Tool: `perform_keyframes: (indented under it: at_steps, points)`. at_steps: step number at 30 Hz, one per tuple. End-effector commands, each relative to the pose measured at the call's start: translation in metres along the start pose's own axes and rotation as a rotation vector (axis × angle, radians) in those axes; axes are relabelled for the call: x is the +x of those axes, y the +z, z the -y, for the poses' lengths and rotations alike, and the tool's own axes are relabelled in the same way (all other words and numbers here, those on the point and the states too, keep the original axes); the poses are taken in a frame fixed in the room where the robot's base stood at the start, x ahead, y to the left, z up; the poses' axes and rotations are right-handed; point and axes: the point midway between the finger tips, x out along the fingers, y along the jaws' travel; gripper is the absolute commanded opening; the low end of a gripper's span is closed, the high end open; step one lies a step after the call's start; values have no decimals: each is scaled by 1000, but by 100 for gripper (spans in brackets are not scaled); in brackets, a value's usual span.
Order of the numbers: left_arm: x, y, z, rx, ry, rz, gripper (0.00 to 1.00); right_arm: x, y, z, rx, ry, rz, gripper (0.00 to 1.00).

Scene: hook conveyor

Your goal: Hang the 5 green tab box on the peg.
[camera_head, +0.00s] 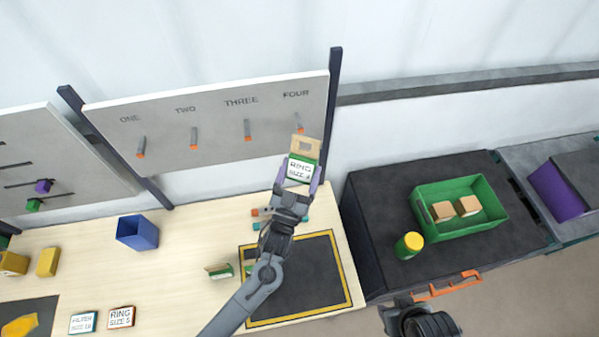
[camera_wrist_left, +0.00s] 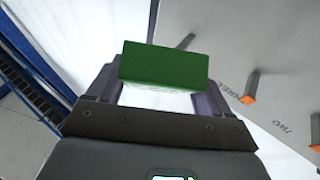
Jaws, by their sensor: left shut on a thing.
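My left gripper (camera_head: 303,183) is shut on a green box (camera_head: 299,169) with a white label reading RING SIZE and a number too small to be sure of. A tan hang tab (camera_head: 306,146) with a hole stands up from the box, just below and in front of the peg under FOUR (camera_head: 300,125). I cannot tell whether tab and peg touch. In the left wrist view the green box (camera_wrist_left: 163,66) sits between both fingers, and the peg (camera_wrist_left: 186,41) shows just beyond it. My right gripper (camera_head: 425,318) is at the bottom edge, partly cut off.
The white board (camera_head: 215,105) also bears empty pegs under ONE (camera_head: 141,147), TWO (camera_head: 194,138) and THREE (camera_head: 247,130). Below are a blue bin (camera_head: 138,232) and small boxes. A green crate (camera_head: 460,205) and a yellow-lidded jar (camera_head: 409,245) stand right.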

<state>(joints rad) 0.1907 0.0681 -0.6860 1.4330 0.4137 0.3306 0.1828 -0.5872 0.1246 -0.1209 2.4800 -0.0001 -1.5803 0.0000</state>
Motion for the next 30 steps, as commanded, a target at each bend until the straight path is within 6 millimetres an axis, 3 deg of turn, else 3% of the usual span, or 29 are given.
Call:
perform_keyframes:
  at_steps: [30]
  points:
    - [47,25,31,0,-1,0,45,34,8,1,1,1,-7,43]
